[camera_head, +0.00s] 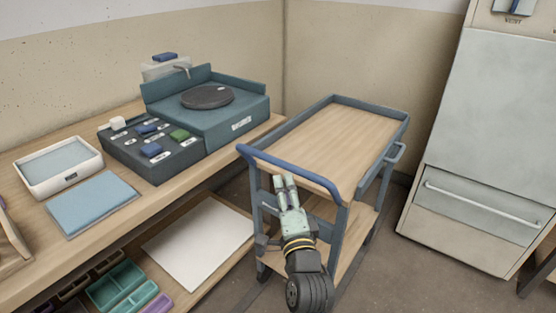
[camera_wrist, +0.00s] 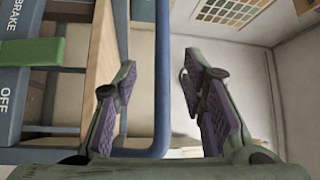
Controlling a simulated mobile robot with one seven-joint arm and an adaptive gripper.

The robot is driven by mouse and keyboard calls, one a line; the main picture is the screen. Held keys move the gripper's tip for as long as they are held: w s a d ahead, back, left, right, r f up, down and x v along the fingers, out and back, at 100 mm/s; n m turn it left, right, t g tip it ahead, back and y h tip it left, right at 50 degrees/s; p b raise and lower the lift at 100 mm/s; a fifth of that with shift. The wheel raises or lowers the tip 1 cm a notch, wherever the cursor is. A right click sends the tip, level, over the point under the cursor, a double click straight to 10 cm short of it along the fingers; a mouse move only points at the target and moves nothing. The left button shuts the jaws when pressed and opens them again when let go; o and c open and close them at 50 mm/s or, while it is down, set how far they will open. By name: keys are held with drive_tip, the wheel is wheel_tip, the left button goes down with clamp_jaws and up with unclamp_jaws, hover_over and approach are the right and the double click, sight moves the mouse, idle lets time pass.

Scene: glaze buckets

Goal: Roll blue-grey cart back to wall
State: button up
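The blue-grey cart (camera_head: 375,107) has a wood top tray, a lower wood shelf and a blue push handle (camera_head: 290,168) at its near end. It stands right of the workbench, with the wall behind it. My gripper (camera_head: 284,181) is at the handle, its fingertips just below the bar in the head view. In the wrist view the fingers (camera_wrist: 161,75) are spread apart, with the blue bar (camera_wrist: 162,100) showing between them; contact cannot be told. A panel (camera_wrist: 8,78) marked BRAKE and OFF, with a green lever (camera_wrist: 30,52) by OFF, shows at left.
The workbench (camera_head: 165,192) at left carries a teal wheel unit (camera_head: 235,120), a control box, a white tray (camera_head: 60,185) and a blue mat (camera_head: 92,204). A tall pale cabinet (camera_head: 490,120) stands at right. Open floor (camera_head: 395,260) lies right of the cart.

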sight(278, 166)
drive_tip(key=p+x, duration=0.2)
drive_tip(key=x, duration=0.7)
drive_tip(key=shift+w+a+r, duration=0.1)
drive_tip(key=shift+w+a, duration=0.1)
drive_tip(key=shift+w, duration=0.1)
drive_tip(key=shift+c, duration=0.6)
clamp_jaws()
